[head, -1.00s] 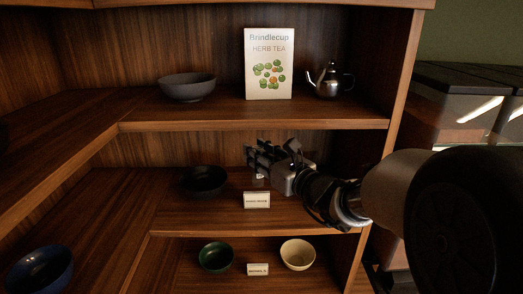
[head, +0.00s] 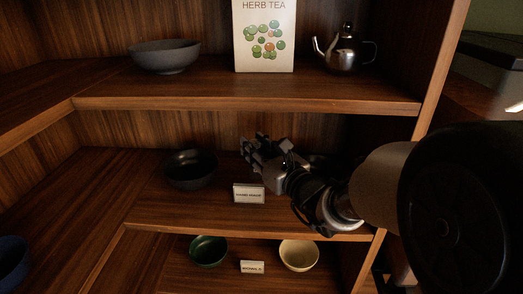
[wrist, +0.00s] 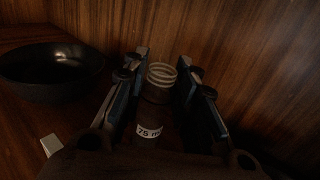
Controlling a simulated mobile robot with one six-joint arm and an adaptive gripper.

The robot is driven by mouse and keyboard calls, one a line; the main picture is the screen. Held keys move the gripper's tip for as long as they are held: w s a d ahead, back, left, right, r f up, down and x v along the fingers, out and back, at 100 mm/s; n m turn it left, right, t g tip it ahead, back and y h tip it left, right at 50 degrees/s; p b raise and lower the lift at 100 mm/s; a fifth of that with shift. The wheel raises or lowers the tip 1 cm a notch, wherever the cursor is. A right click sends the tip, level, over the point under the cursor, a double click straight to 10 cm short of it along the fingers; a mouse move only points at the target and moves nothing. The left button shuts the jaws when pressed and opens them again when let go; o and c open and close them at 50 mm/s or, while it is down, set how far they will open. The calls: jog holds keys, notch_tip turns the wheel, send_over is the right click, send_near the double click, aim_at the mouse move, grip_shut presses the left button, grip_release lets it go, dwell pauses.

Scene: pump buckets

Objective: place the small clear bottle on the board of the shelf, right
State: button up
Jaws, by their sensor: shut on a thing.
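The small clear bottle (wrist: 153,114) stands between the fingers in the wrist view, with a ringed threaded neck and a white "75 ml" label. My gripper (wrist: 160,88) is shut on it. In the head view my gripper (head: 262,150) is inside the middle bay of the wooden shelf, just above the middle board (head: 195,208), right of a dark bowl and behind a small card. The bottle is hidden there by the gripper. I cannot tell whether its base touches the board.
The dark bowl (head: 191,169) stands left of the gripper, also in the wrist view (wrist: 50,72). A white label card (head: 249,194) stands at the board's front. Above are a grey bowl (head: 164,57), a tea box (head: 264,38) and a teapot (head: 345,50). Green (head: 208,251) and cream (head: 299,255) bowls stand below.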

jog(key=shift+s+r, duration=0.1)
jog(key=shift+s+a, duration=0.3)
jog(key=shift+a, duration=0.1)
jog(key=o, duration=0.8)
jog(key=shift+w+d, duration=0.2)
jog(key=shift+c, duration=0.2)
jog(key=shift+o, duration=1.4)
jog(key=shift+s+a, duration=0.1)
